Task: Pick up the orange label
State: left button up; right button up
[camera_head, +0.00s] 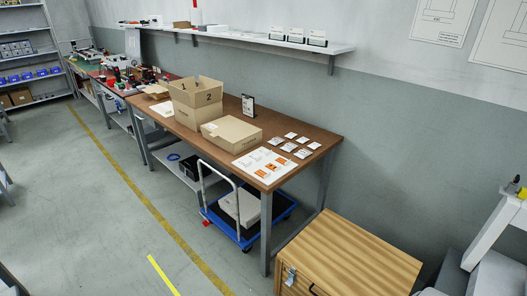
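Small orange labels (271,168) show on a white sheet (246,163) that lies flat near the front right corner of a brown table (225,112). They are small in the picture, and their print is too small to read. Neither of my grippers is in the camera_head view, so their state and distance from the labels do not show.
An open cardboard box (195,105) and a closed one (231,134) stand left of the sheet; several small white packets (290,147) lie behind it. A blue trolley (243,228) is under the table. A wooden cabinet (350,258) stands in front. The left floor is clear.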

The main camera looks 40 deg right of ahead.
aim_at(283, 162)
jog(key=z, duration=0.25)
jog(key=i, duration=1.15)
jog(key=z, duration=1.2)
jog(key=i, duration=0.75)
jog(key=z, duration=0.95)
